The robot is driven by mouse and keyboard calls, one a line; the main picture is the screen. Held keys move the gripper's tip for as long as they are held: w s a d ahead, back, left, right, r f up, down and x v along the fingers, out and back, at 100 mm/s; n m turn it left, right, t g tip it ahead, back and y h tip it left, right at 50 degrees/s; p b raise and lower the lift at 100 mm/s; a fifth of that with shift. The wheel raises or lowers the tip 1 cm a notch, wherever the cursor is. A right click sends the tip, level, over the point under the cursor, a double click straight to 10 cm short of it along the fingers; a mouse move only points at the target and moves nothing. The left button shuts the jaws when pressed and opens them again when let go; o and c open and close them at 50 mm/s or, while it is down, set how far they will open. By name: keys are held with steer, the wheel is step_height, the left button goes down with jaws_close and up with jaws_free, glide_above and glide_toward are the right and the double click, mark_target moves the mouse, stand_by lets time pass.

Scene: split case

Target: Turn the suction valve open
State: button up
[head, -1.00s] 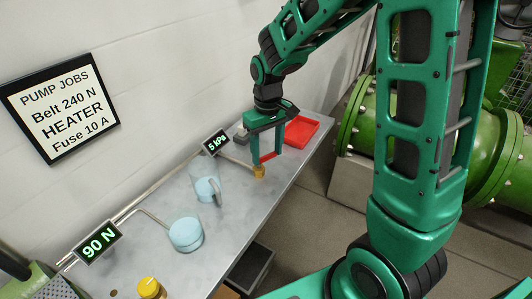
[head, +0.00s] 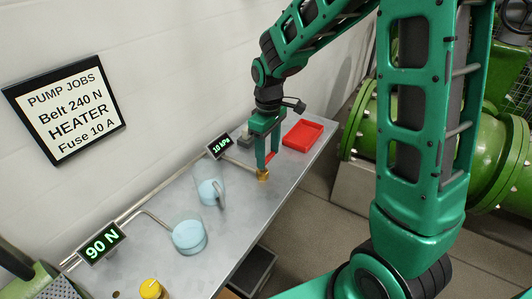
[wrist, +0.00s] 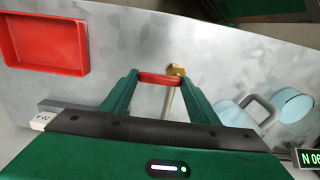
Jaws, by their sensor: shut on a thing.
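The suction valve has a brass body (head: 262,174) at the end of a thin pipe near the bench's front edge, and a red lever handle (head: 269,157). In the wrist view the red handle (wrist: 160,79) lies crosswise between my green fingertips, with the brass body (wrist: 176,70) just beyond it. My gripper (head: 266,162) reaches down from above and is shut on the red handle. The fingers partly hide the handle in the head view. A small display (head: 220,146) behind the valve reads 10 kPa.
A red tray (head: 303,134) lies on the bench to the right of my gripper. A 90 N display (head: 101,243) and yellow knob (head: 151,288) are farther left.

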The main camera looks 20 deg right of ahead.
mark_target(268, 157)
steer(key=o, duration=1)
steer(key=shift+o, duration=0.2)
steer(key=shift+r, duration=0.1)
step_height(268, 157, up, 11)
steer(key=shift+f, duration=0.2)
steer(key=shift+w, duration=0.1)
steer(key=s+d+r+m, duration=0.1)
steer(key=s+d+m, duration=0.5)
steer(key=s+d, duration=0.5)
steer(key=s+d+f+m, duration=0.1)
steer(key=s+m, duration=0.3)
steer(key=s, duration=0.4)
steer(key=s+d+f+m, duration=0.1)
steer(key=s+d+m, duration=0.2)
steer(key=s, duration=0.6)
steer(key=shift+d+f+m, duration=0.3)
steer(key=shift+d+m, duration=0.1)
steer(key=shift+d, duration=0.4)
